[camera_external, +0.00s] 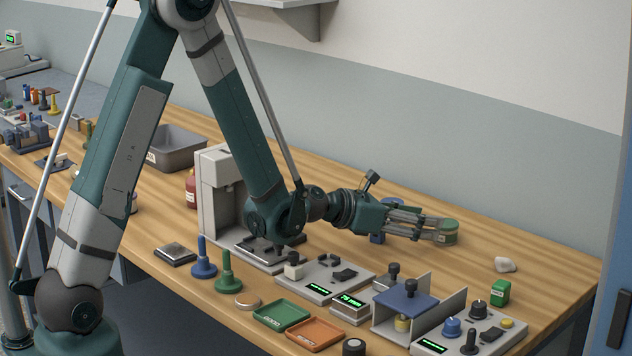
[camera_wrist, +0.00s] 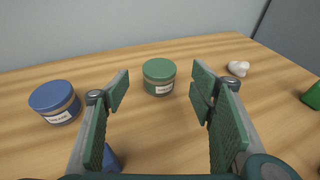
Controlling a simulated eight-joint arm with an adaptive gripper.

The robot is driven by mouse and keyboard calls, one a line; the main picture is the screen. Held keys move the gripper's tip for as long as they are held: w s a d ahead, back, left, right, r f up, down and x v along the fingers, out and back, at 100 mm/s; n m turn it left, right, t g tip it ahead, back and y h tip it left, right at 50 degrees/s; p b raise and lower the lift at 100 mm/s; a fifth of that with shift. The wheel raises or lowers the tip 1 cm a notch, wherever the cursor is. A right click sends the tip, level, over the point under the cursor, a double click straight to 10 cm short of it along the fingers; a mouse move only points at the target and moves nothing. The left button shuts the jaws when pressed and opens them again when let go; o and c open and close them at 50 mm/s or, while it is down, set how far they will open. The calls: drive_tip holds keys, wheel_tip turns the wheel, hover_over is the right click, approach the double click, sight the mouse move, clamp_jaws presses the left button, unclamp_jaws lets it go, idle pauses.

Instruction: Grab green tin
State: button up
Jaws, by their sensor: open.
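The green tin (camera_wrist: 159,76) is short and round, with a green lid and a pale label. It stands upright on the wooden table. In the wrist view it sits between and beyond the fingertips of my gripper (camera_wrist: 159,88), which is open and empty. In the external view my gripper (camera_external: 425,230) reaches right, low over the table, and the green tin (camera_external: 447,231) shows at its fingertips, partly covered by a finger. I cannot tell whether a finger touches it.
A blue tin (camera_wrist: 55,101) stands left of my gripper. A white lump (camera_wrist: 238,68) lies to the right, with a green block (camera_external: 500,292) nearer. Control boxes and a blue-topped fixture (camera_external: 405,303) crowd the front edge. The table behind the green tin is clear.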

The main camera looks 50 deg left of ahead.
sight(447, 222)
idle(0.3)
drive_tip(key=shift+x, duration=1.3)
drive_tip(key=shift+b+x, duration=0.85)
drive_tip(key=shift+x, duration=1.75)
drive_tip(key=shift+f, duration=0.1)
drive_tip(key=c, duration=1)
